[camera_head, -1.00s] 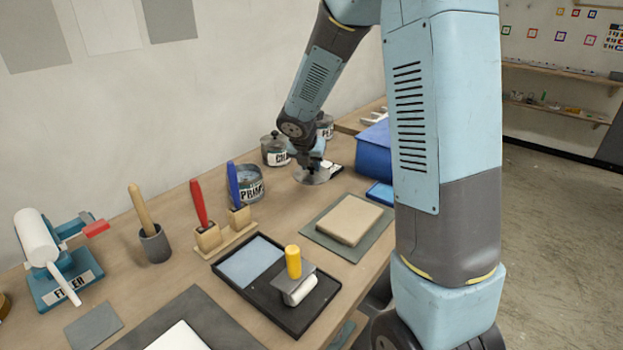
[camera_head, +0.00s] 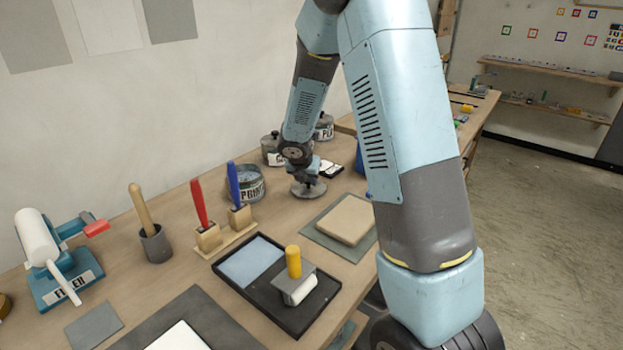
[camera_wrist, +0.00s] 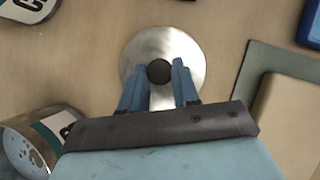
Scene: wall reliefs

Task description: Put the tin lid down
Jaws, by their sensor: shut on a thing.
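The tin lid (camera_wrist: 188,50) is a round, shiny metal disc with a dark knob (camera_wrist: 159,71) at its centre. My gripper (camera_wrist: 158,78) is shut on the knob, with one blue finger on each side of it. In the head view the lid (camera_head: 309,191) is at or just above the bench top, under my gripper (camera_head: 306,178); I cannot tell whether it touches the wood. The open tin marked PRIM (camera_head: 249,187) stands just left of the lid. Its rim and label also show at lower left in the wrist view (camera_wrist: 35,138).
Lidded tins (camera_head: 273,150) stand behind my gripper. A tan block on a grey mat (camera_head: 345,219) lies to the front right. Bare wood surrounds the lid.

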